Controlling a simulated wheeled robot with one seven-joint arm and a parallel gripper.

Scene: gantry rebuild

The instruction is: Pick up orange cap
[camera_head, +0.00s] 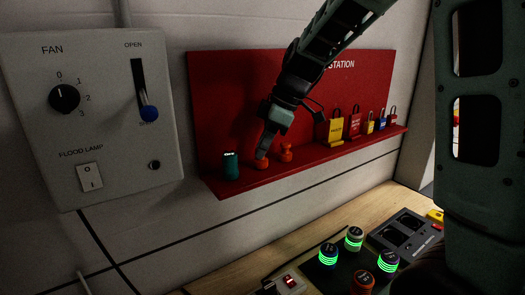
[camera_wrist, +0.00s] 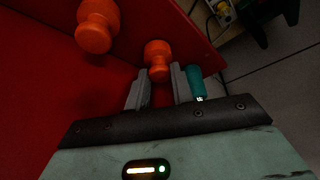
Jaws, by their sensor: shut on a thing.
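Two orange caps with rounded knobs are at the red shelf. My gripper (camera_head: 264,150) comes down from above and is shut on the left orange cap (camera_head: 261,163). In the wrist view this cap (camera_wrist: 157,53) sits between the two grey fingertips (camera_wrist: 160,78). It is at about shelf level, and I cannot tell whether it touches the shelf. The other orange cap (camera_head: 286,153) stands upright just to the right, and shows at the upper left of the wrist view (camera_wrist: 97,25). The fingers partly hide the held cap.
A teal cylinder (camera_head: 231,166) stands left of the held cap, close beside a finger in the wrist view (camera_wrist: 196,82). A grey fan panel (camera_head: 100,130) is at left; lit buttons (camera_head: 328,256) sit below.

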